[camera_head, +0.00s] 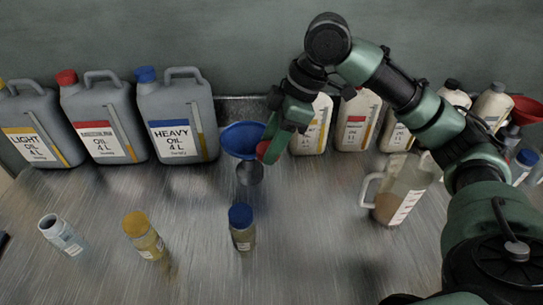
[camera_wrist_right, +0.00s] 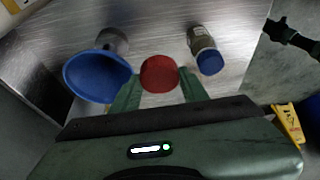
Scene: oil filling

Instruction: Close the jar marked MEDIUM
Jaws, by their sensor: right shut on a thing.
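My right gripper (camera_head: 268,148) is shut on a red cap (camera_head: 263,151) above the counter, beside the blue funnel. In the wrist view the red cap (camera_wrist_right: 160,74) sits between my right gripper's fingers (camera_wrist_right: 159,80). A small open jar (camera_head: 62,235) with no cap stands at the left of the counter, well apart from the gripper; its label is too small to read. A jar with a yellow cap (camera_head: 144,236) and a jar with a blue cap (camera_head: 241,227) stand to its right. My left gripper does not show clearly in either view.
A blue funnel (camera_head: 242,139) stands close left of my right gripper. Large grey oil cans (camera_head: 178,114) line the back left; pale bottles (camera_head: 357,118) line the back right. A measuring jug (camera_head: 401,190) stands at the right. The counter between jars and cans is clear.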

